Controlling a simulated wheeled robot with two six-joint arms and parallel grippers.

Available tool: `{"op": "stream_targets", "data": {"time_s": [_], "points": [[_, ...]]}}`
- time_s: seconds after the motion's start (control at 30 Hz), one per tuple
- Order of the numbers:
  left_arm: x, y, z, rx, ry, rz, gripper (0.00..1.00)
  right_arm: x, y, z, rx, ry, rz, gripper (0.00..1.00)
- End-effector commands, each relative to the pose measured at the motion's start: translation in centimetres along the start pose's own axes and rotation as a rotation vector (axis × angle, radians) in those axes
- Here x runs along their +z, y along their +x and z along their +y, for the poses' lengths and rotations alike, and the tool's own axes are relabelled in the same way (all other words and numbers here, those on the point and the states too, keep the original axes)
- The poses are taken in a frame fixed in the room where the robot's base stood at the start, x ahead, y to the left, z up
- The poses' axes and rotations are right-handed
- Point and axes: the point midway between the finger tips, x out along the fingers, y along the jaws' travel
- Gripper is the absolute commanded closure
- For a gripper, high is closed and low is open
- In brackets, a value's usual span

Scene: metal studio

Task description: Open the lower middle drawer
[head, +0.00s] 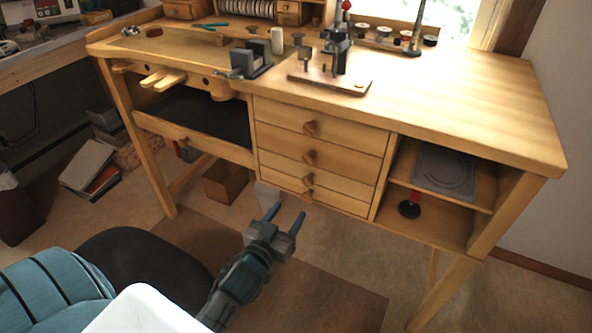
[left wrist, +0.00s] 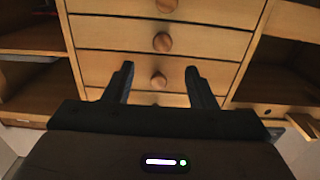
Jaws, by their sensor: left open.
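The lower middle drawer (head: 340,181) is the third one down in the wooden bench's stack, with a round wooden knob (head: 307,180). It looks shut, flush with the drawers around it. My left gripper (head: 286,214) is open and empty, in front of the stack and low near the bottom drawer in the head view. My right gripper is not in view.
The bottom drawer (head: 340,198) has its own knob just below. Open shelves (head: 440,230) stand right of the stack, and a wide tray drawer (head: 190,140) is to the left. A black stool seat (head: 140,262) stands at the lower left. The floor before the drawers is mostly clear.

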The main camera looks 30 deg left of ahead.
Motion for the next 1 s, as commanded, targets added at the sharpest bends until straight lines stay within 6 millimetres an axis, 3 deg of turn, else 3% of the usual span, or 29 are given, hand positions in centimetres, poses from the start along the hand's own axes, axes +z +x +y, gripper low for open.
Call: {"op": "stream_targets", "data": {"time_s": [0.23, 0.6, 0.7, 1.0], "points": [[-0.5, 1.7, 0.0, 0.000, -0.001, 0.007, 0.49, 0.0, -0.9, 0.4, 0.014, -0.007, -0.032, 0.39], [-0.5, 8.3, 0.0, 0.000, -0.002, 0.005, 0.49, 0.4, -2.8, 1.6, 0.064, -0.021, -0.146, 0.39], [-0.3, 9.6, 0.1, 0.000, -0.002, 0.005, 0.49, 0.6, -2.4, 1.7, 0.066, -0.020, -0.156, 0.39], [-0.2, 10.8, 0.1, 0.001, -0.001, 0.004, 0.49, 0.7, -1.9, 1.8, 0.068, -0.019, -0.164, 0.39]]}}
